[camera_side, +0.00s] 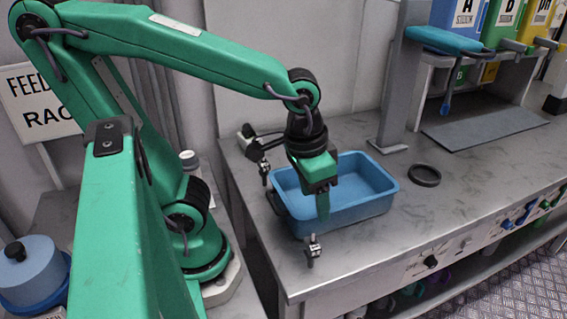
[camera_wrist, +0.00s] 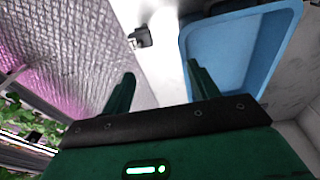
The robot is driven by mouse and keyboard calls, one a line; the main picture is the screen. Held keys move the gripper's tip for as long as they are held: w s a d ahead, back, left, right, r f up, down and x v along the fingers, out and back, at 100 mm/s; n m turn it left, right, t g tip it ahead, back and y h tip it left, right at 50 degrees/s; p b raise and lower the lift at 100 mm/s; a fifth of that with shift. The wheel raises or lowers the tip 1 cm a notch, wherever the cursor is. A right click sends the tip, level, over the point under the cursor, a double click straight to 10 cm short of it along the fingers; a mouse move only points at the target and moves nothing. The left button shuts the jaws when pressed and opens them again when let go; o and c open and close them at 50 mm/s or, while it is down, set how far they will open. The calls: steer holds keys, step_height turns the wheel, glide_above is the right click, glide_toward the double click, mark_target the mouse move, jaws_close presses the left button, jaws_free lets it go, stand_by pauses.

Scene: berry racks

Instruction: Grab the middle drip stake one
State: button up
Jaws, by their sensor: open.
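My gripper (camera_side: 322,208) points down over the front-left part of the bench, its green finger in front of the blue tray. In the wrist view its two green fingers (camera_wrist: 160,88) are spread apart with nothing between them. A small grey-and-black fitting (camera_side: 313,250) stands near the bench's front edge, below and left of the gripper. A similar one (camera_side: 265,172) stands farther back, left of the tray. One small fitting (camera_wrist: 141,38) shows in the wrist view, ahead of and apart from the fingers. I cannot tell which of these is the middle drip stake.
The blue tray (camera_side: 384,207) lies just behind and right of my gripper; its wall (camera_wrist: 190,45) is close beside the right finger in the wrist view. A black ring (camera_side: 424,175) lies right of the tray. Bare bench (camera_side: 450,215) extends rightward to dispensers.

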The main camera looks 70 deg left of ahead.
mark_target(313, 242)
steer(key=shift+g+y, duration=0.3)
steer(key=shift+g, duration=0.6)
steer(key=d+f, duration=0.1)
steer(key=s+d+f, duration=0.1)
steer(key=d, duration=0.1)
steer(key=shift+s+f, duration=0.15)
steer(key=shift+f, duration=0.15)
steer(key=shift+f, duration=1.15)
steer(key=shift+f, duration=0.1)
steer(key=shift+f, duration=2.55)
steer(key=c, duration=1)
